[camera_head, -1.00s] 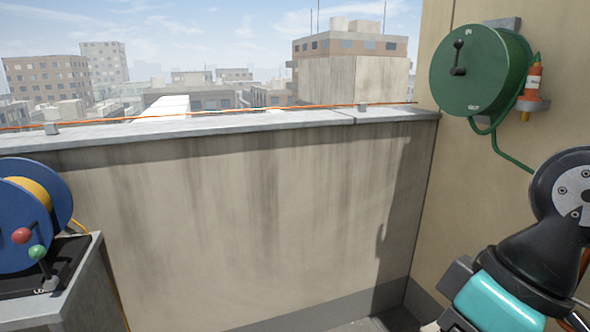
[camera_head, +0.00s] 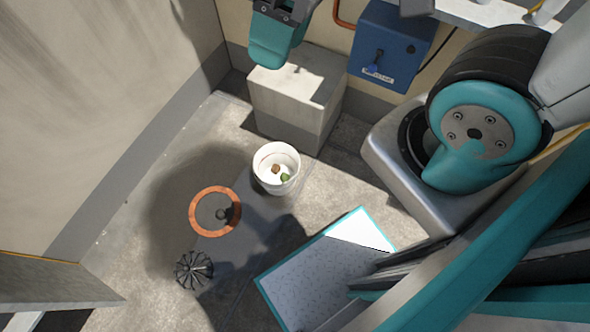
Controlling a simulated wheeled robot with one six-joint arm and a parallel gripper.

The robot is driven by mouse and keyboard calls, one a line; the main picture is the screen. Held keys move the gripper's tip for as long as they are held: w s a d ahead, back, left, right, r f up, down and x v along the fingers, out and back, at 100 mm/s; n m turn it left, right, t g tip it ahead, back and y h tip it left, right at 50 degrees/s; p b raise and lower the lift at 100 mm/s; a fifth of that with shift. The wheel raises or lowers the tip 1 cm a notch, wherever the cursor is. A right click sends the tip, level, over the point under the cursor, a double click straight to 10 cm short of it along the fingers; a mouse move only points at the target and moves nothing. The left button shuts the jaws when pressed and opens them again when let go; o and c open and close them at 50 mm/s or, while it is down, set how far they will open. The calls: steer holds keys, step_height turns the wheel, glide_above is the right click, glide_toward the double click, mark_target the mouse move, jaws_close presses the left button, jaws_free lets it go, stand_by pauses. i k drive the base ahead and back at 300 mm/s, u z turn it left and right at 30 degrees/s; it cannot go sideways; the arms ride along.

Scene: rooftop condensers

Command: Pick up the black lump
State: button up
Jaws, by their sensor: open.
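The black lump (camera_head: 221,213) is small and dark. It appears to lie inside a round, shallow dish with an orange rim (camera_head: 194,222) and a dark grey inside, on the floor left of centre. Shadow falls over it, so its outline is hard to make out. A teal and dark part that looks like my arm hangs at the top edge, well above and apart from the lump. The fingers of my gripper do not show.
A white bucket (camera_head: 262,178) with a brown and a green lump in it stands right of the dish. A black ribbed object (camera_head: 194,269) sits below the dish. A teal-edged speckled panel (camera_head: 310,285) is at lower right. A concrete block (camera_head: 290,112) and blue box (camera_head: 390,45) stand behind.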

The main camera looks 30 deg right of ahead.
mark_target(220, 213)
steer(key=z, duration=0.25)
steer(key=k, duration=1.05)
steer(key=u, duration=0.55)
